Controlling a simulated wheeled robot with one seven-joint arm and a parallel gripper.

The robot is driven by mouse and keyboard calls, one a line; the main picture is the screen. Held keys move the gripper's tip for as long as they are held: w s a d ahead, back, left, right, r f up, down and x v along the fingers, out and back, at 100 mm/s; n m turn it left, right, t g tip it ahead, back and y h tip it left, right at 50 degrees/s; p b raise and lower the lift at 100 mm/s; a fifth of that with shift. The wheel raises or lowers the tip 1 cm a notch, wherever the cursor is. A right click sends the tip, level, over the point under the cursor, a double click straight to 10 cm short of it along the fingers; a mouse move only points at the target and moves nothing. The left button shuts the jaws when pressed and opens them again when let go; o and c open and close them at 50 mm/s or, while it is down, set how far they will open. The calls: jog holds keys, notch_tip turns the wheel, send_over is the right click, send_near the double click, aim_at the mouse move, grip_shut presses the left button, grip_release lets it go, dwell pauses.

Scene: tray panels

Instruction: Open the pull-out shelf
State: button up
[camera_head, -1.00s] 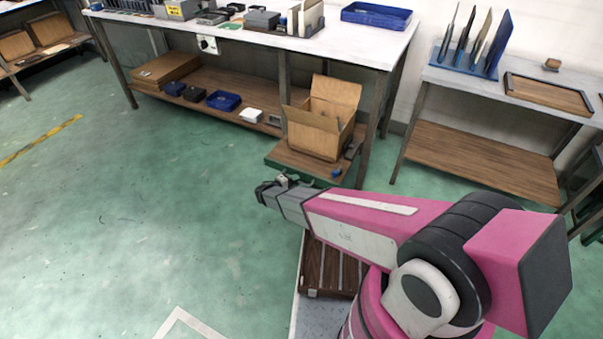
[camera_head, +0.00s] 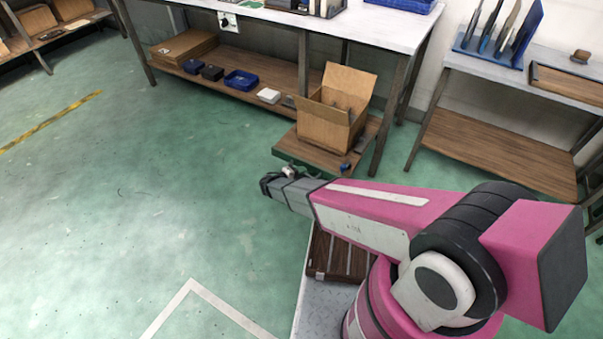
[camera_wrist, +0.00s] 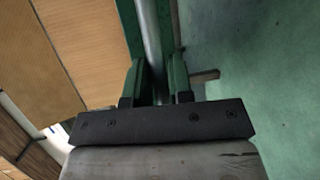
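The pull-out shelf (camera_head: 300,156) is a wooden board with a green front edge, low under the right end of the long workbench. It juts out past the bench front and carries an open cardboard box (camera_head: 325,127). My gripper (camera_head: 268,186) is at the shelf's front edge. In the wrist view, my gripper (camera_wrist: 157,85) has its two fingers on either side of a grey metal bar (camera_wrist: 151,35), the shelf's handle, with the green front beside it. The fingers appear closed on the bar. In the head view the handle is mostly hidden by my arm.
The workbench's lower shelf (camera_head: 220,62) holds a blue bin (camera_head: 241,80) and small boxes. A bench leg (camera_head: 391,125) stands just right of the pull-out shelf. A side table (camera_head: 490,150) is at the right. The green floor (camera_head: 150,210) at left is clear.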

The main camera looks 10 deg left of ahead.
jog(key=shift+o, duration=1.1)
jog(key=v, duration=1.1)
